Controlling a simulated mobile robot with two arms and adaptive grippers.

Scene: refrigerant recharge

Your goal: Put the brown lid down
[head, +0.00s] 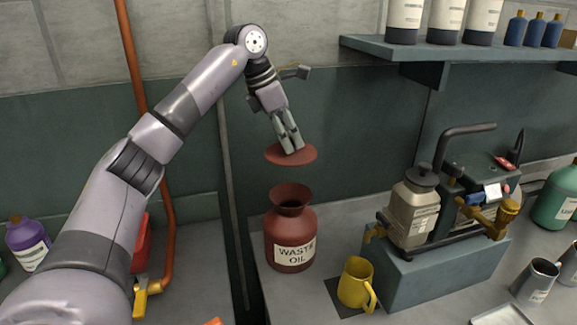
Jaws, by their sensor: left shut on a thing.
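The brown lid (273,153) is a flat reddish-brown disc. My left gripper (292,150) is shut on it from above, and the fingers cover part of its middle. The lid is in the air above the waste oil can (291,238), apart from it. The can is the same reddish brown, has a "WASTE OIL" label and stands upright on the counter with its flared neck open. My right gripper does not show.
A yellow jug (355,283) stands on a dark mat right of the can. A blue-grey block (430,270) carries a pump and a grey canister (414,210). A shelf (460,48) with bottles hangs at upper right. A dark gap separates the counters left of the can.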

